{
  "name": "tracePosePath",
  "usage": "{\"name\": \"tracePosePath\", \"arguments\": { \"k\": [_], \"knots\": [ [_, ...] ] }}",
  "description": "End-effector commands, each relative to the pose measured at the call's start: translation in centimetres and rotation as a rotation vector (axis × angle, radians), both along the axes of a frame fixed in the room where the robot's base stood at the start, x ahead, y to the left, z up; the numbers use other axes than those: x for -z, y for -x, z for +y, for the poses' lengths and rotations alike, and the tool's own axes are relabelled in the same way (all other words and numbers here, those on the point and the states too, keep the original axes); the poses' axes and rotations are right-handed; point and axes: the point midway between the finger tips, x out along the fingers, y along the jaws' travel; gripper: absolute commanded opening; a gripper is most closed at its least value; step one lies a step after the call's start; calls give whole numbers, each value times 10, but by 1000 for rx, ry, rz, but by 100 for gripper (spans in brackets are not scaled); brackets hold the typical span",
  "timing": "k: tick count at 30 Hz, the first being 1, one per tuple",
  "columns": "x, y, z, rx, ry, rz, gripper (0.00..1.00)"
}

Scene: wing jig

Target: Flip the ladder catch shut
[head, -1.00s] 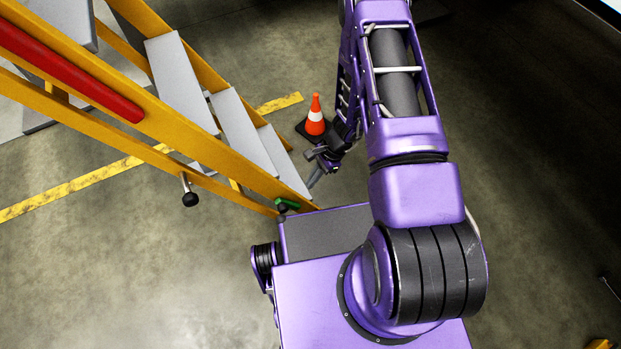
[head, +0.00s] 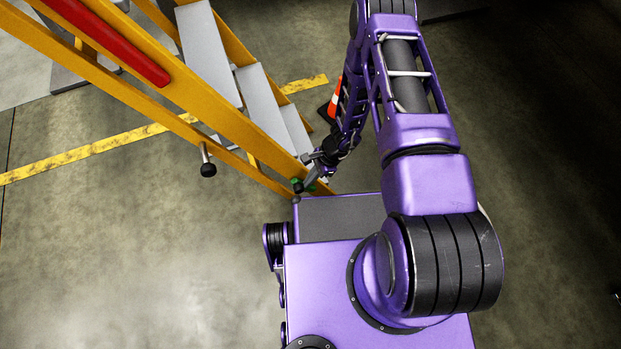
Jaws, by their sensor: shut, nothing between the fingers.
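The yellow ladder (head: 215,105) with grey steps slants down from the upper left to the floor near my base. A small green catch (head: 310,186) with a dark part beside it sits at its lower end. My gripper (head: 318,175) is shut and empty, right at the green catch, just above it in the picture. It hides part of the catch, and I cannot tell whether they touch. The catch is too small to read its exact angle.
A black knob on a metal stem (head: 207,165) sticks out from the ladder's lower rail. A red bar (head: 115,42) runs along the upper rail. An orange cone (head: 335,100) stands behind my arm, partly hidden. Open floor lies at the lower left.

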Motion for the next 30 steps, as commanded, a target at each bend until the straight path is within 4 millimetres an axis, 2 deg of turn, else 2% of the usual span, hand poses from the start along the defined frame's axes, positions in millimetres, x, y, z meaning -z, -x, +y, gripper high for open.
{"name": "tracePosePath", "arguments": {
  "k": [8, 12, 23, 30],
  "knots": [
    [11, 8, 28, 0, -4, 0, 0],
    [10, 9, 33, 0, -2, 0, 0],
    [7, 9, 31, 0, 0, -1, 0],
    [-15, 3, 9, -2, 0, -2, 0]
  ]
}}
